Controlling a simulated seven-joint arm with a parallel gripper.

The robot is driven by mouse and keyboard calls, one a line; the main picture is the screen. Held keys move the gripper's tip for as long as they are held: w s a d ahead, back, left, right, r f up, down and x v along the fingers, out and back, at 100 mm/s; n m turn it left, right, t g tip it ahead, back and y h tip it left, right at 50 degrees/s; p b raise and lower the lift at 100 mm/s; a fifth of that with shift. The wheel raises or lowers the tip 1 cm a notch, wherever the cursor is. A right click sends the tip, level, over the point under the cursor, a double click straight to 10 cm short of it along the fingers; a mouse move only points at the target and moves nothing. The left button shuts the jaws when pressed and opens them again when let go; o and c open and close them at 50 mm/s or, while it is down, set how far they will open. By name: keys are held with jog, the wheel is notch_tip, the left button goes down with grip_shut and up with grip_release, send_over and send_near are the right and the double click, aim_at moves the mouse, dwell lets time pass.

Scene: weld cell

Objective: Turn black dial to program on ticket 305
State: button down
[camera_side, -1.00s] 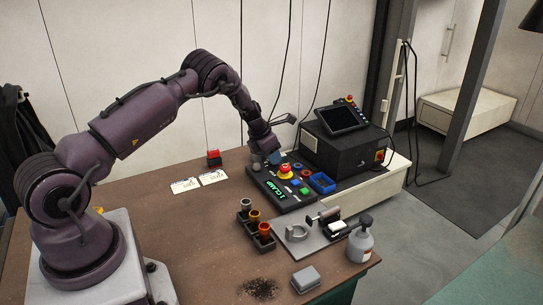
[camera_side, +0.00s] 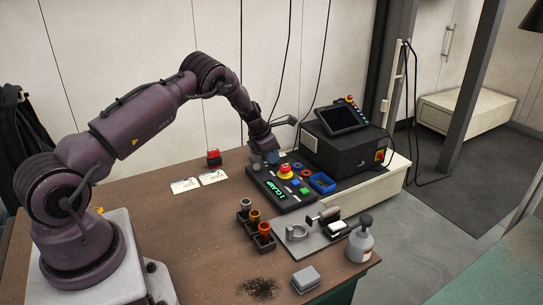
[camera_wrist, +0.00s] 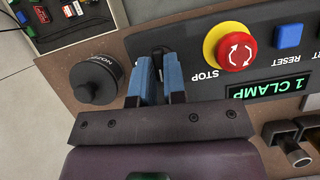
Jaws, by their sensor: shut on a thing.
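The black dial (camera_wrist: 158,56) is mostly hidden between the blue fingers of my gripper (camera_wrist: 159,70) in the wrist view. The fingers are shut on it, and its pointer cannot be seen. In the side view my gripper (camera_side: 271,156) is down at the back of the control panel (camera_side: 267,186). The panel's green display (camera_wrist: 268,88) reads "1 CLAMP" and appears upside down in the wrist view. Two white tickets (camera_side: 185,185) (camera_side: 213,176) lie on the bench left of the panel, their print too small to read.
A red STOP button (camera_wrist: 236,51) on yellow and a blue RESET button (camera_wrist: 288,36) are to the right.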

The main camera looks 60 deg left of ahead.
jog(key=m+h, duration=0.1)
jog(key=m, duration=0.4)
jog(key=shift+a+g+h, duration=0.2)
jog(key=shift+g+h, duration=0.1)
jog(key=shift+h, duration=0.1)
jog(key=m, duration=0.2)
jog(key=m+g+h, duration=0.1)
jog(key=m, duration=0.2)
jog(key=shift+w+a+m+g+h, duration=0.15)
jog(key=shift+m+g+h, duration=0.15)
jog(key=shift+m, duration=0.3)
jog(key=c, duration=1.2)
grip_release()
jog(key=shift+r, duration=0.1)
jog(key=v, duration=1.2)
jog(key=shift+a+r, duration=0.15)
jog(key=shift+r, duration=0.2)
